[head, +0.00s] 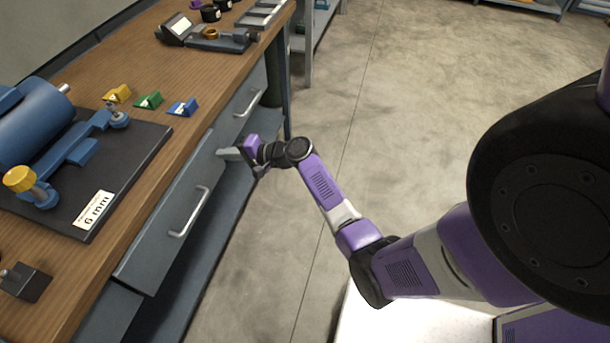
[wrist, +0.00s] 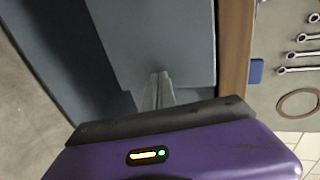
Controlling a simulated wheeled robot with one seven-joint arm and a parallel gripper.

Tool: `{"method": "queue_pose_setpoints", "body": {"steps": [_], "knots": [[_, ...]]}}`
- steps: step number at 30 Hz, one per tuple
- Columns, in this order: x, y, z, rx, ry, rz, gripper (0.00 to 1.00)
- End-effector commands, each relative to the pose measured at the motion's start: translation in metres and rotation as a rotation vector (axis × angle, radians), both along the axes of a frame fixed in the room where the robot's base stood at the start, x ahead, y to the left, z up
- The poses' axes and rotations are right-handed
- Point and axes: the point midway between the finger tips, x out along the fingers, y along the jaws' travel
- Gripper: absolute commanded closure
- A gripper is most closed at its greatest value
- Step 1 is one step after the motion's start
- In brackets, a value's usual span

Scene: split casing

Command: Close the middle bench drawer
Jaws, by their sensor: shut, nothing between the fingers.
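The middle bench drawer (head: 160,236) has a grey front with a pale bar handle (head: 189,212). Its front stands out a little from the fronts on either side, so it is partly open. My gripper (head: 224,153) is at the far end of this drawer front, beyond the handle. In the wrist view the fingers (wrist: 158,88) are together and empty, pointing at a flat grey panel (wrist: 155,45) near its edge. I cannot tell whether the fingertips touch it.
The far drawer (head: 243,112) has its own handle and looks flush. The wooden bench top (head: 150,190) overhangs the fronts and holds a dark mat (head: 135,165) with a blue machine, and coloured blocks. A lower shelf (head: 215,215) runs below. The floor to the right (head: 410,110) is clear.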

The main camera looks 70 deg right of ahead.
Motion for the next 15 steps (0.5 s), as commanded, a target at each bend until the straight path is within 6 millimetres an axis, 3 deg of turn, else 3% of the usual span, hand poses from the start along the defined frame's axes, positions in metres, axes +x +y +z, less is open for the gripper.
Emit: {"method": "queue_pose_setpoints", "body": {"steps": [6,15], "knots": [[0.023,0.001,-0.001,0.0,0.0,0.001,1.0],[0.031,0.001,0.001,-0.004,-0.002,-0.001,1.0]]}}
